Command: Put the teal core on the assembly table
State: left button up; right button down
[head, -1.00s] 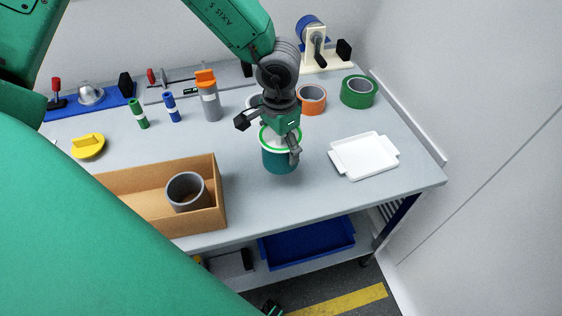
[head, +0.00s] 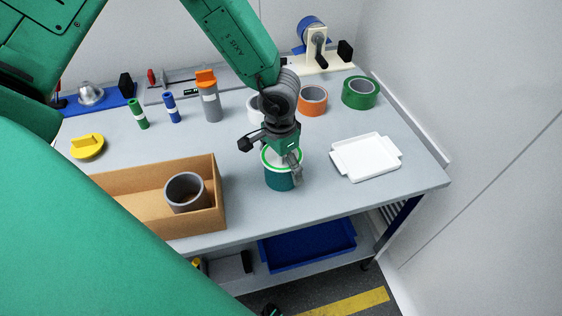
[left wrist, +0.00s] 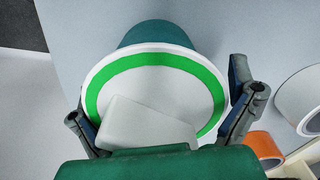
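The teal core (head: 279,180) is a short teal cylinder with a white top and a green ring. It is over the middle-front of the grey assembly table (head: 330,195), right of the cardboard box. I cannot tell whether its base touches the tabletop. My left gripper (head: 285,160) reaches down over it, shut on it, partly covering its top. In the left wrist view the core (left wrist: 155,80) lies between the two fingers of the gripper (left wrist: 162,110), with a white block on its top face.
An open cardboard box (head: 219,200) holding a grey ring (head: 186,192) stands to the left. A white tray (head: 366,157) lies to the right. Tape rolls, orange (head: 313,100) and green (head: 361,93), stand behind. A blue tray (head: 305,245) sits on the lower shelf.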

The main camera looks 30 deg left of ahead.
pick_arm(q)
notch_tip(320, 180, up, 12)
jog(key=shift+r+p, duration=0.1)
jog(key=shift+p, duration=1)
